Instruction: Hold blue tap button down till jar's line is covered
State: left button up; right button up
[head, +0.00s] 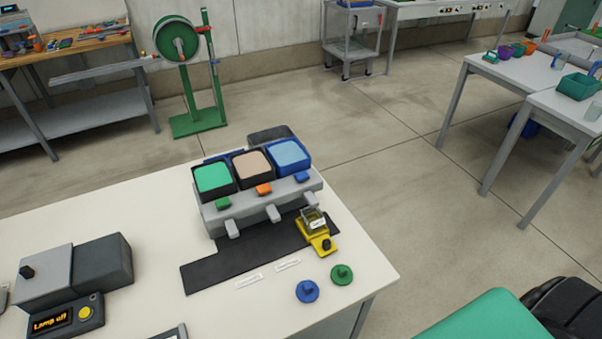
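A grey dosing unit stands on the white table with three open-topped tanks, green, beige and blue (289,155). The blue tap button (302,177) sits on its front below the blue tank. A grey spout (308,197) points down under that button. A small clear jar (314,217) with a white label sits in a yellow holder (320,240) with a black knob, in front of the blue tank's spout. The jar's line and liquid level are too small to make out. Neither of my grippers is in view.
The green button (222,203) and orange button (264,189) are beside the blue one. A black mat (225,265) lies in front. A blue disc (307,291) and green disc (342,274) lie near the table's right edge. A box reading "Lamp off" (52,322) stands left.

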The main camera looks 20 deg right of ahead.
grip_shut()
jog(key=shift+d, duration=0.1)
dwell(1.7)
